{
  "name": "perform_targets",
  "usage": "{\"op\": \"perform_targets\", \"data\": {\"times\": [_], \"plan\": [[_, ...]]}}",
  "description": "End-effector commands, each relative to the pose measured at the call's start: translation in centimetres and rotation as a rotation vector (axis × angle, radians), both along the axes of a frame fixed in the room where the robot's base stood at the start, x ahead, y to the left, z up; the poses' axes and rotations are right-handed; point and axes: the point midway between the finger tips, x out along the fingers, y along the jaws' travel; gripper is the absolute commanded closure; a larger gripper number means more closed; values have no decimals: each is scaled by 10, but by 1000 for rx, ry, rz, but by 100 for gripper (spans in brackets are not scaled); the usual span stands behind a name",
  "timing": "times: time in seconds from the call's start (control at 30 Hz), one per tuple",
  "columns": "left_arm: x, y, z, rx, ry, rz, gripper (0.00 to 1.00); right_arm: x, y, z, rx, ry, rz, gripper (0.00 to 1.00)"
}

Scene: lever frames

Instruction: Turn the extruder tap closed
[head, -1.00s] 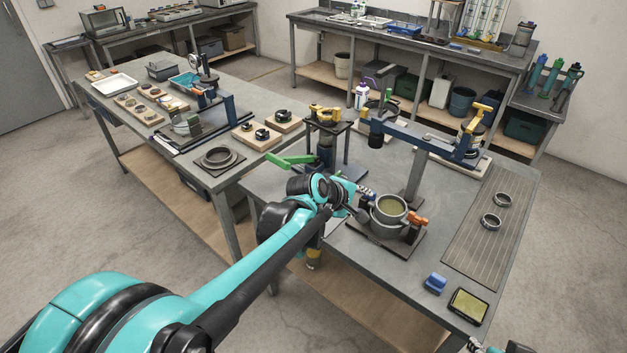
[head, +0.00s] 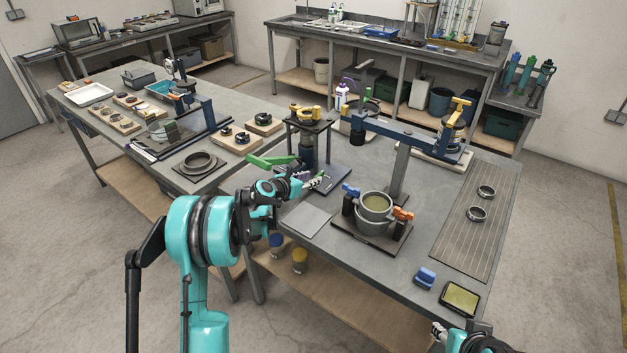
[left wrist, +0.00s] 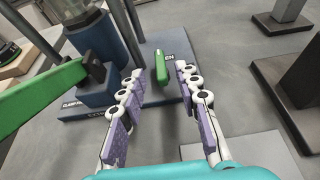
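The extruder is a blue upright body (head: 307,152) with a yellow top piece, standing on a dark blue base at the bench's left end. A long green handle (head: 271,161) sticks out from it to the left; it also shows in the left wrist view (left wrist: 40,100). A short green lever (left wrist: 163,66) stands above the lettered base plate (left wrist: 150,105) in the left wrist view; which green part is the tap is unclear. My left gripper (head: 318,181) is open beside the extruder, the short lever between and beyond its fingertips (left wrist: 160,75). My right gripper (head: 439,329) is only partly visible.
A pot (head: 374,206) with orange and blue clamps stands on a dark plate to the right. A blue beam on a grey post (head: 401,170) rises behind it. A flat grey plate (head: 307,221) lies in front of the extruder.

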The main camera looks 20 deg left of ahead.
Motion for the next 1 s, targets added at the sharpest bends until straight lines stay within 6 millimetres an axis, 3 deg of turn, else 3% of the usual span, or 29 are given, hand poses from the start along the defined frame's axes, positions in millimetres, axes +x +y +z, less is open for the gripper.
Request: {"op": "perform_targets", "data": {"times": [0.2,0.53,0.67,1.0], "plan": [[22,-9,-11,0,0,-1,67,0,0,-9,0,0,0,60],[26,-10,-11,1,0,0,67,0,0,-9,0,0,0,60],[26,-10,-11,1,1,0,100,0,0,-9,0,0,0,60],[27,-6,-12,1,6,-75,100,0,0,-8,0,0,0,60]]}}
